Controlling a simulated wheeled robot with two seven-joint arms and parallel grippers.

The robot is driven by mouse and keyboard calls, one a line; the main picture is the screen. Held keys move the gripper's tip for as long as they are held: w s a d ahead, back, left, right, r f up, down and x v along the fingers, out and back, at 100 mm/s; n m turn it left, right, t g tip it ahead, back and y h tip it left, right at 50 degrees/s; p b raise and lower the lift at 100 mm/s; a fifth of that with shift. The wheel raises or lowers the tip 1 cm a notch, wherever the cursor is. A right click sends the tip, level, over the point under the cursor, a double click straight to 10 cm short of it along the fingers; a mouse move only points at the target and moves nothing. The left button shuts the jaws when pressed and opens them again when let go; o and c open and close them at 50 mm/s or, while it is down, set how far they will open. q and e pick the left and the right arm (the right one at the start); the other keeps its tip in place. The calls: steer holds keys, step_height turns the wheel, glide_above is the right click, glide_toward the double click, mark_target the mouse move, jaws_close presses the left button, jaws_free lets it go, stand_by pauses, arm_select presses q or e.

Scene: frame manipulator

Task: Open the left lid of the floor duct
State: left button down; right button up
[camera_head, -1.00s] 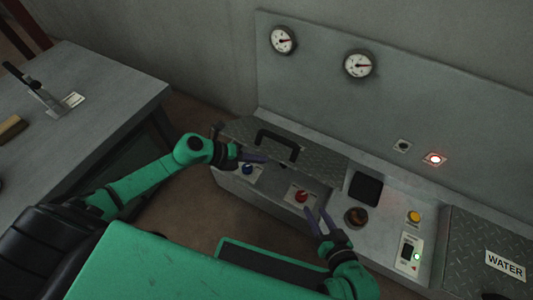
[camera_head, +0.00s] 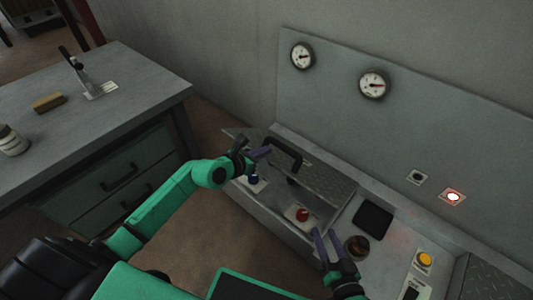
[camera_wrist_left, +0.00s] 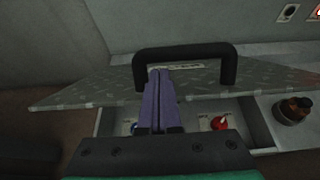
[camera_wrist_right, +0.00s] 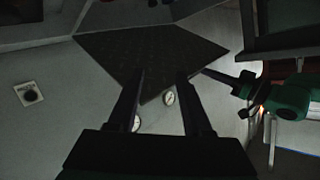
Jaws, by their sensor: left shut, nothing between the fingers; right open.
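The left lid (camera_head: 325,183) of the floor duct is a grey diamond-plate panel with a black handle (camera_head: 287,145). It looks tilted, its near edge apart from the box, with a blue knob (camera_head: 254,178) and a red knob (camera_head: 302,214) showing below. My left gripper (camera_head: 266,152) is at the handle's left end. In the left wrist view its shut purple fingers (camera_wrist_left: 158,75) reach under the handle bar (camera_wrist_left: 185,52); contact is unclear. My right gripper (camera_head: 319,238) is open and empty beside the red knob. The right wrist view shows the dark plate (camera_wrist_right: 145,55) beyond its fingers.
Right of the lid are a dark square recess (camera_head: 373,220), a dark round knob (camera_head: 357,246) and a yellow button (camera_head: 425,260). A wall panel with two gauges (camera_head: 373,84) rises behind. A grey desk (camera_head: 135,75) stands at the left, with floor between it and the duct.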

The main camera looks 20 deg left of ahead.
arm_select(q)
steer(key=shift+w+d+f, duration=0.25)
steer(key=shift+w, duration=0.3)
arm_select(e)
steer(key=shift+w+d+r+t, duration=0.1)
steer(key=shift+w+r+t, duration=0.6)
steer(key=shift+w+r, duration=0.6)
steer(key=shift+s, duration=0.1)
